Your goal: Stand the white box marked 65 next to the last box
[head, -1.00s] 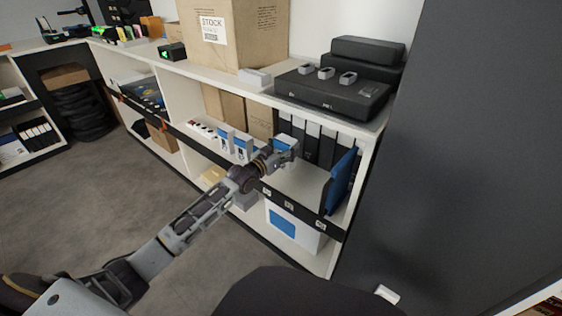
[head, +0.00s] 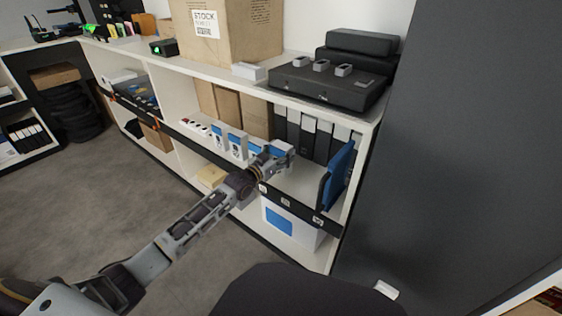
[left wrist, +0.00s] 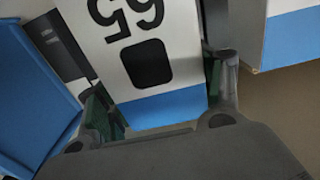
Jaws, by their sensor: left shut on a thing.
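The white box marked 65 (left wrist: 150,45) has a blue band and a dark square on its face. My left gripper (left wrist: 160,100) is shut on it, one finger on each side, and the number shows upside down in the left wrist view. In the head view the held box (head: 283,148) is at the middle shelf, partly hidden by my gripper (head: 280,162). Similar white-and-blue boxes (head: 237,144) stand upright in a row to its left. The nearest one (left wrist: 290,35) shows right of the held box in the left wrist view, with a gap between. My right gripper is not visible.
Dark binders (head: 308,135) stand behind the held box. A blue folder (head: 337,175) leans to the right and also shows in the left wrist view (left wrist: 35,90). A dark strip (head: 290,200) edges the shelf. Bare shelf lies between box and folder.

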